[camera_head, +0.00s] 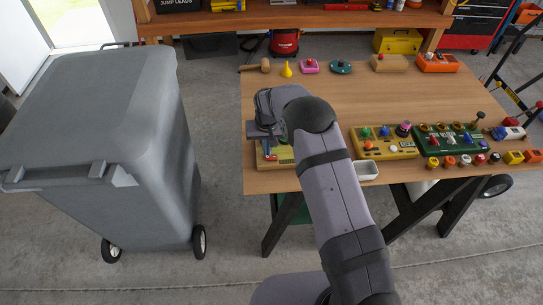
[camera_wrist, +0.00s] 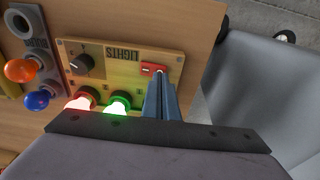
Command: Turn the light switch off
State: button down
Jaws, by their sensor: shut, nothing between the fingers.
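A yellow panel marked LIGHTS (camera_wrist: 122,66) lies on the wooden table; its lettering is upside down in the wrist view. It bears a small red switch (camera_wrist: 152,68), a black knob (camera_wrist: 80,64), and a red bulb (camera_wrist: 82,101) and green bulb (camera_wrist: 118,104), both glowing. In the head view, the panel (camera_head: 284,155) is partly hidden by my arm. My gripper (camera_wrist: 160,78) is shut and empty, its fingertips right at the red switch. I cannot tell whether they touch it. The fingers cover part of the panel's edge.
Orange (camera_wrist: 21,70) and blue (camera_wrist: 37,100) bulbs sit beside the panel. A yellow control board (camera_head: 385,143), a green one (camera_head: 447,139) and a white tray (camera_head: 366,170) lie right of my arm. A grey wheeled bin (camera_head: 95,110) stands left of the table. The table's middle is clear.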

jog(key=shift+f+b, duration=0.5)
jog(key=shift+f, duration=0.15)
dwell(0.4)
jog(key=shift+r, duration=0.1)
notch_tip(320, 180, up, 7)
jog(key=p, duration=0.4)
dwell(0.5)
dwell(0.5)
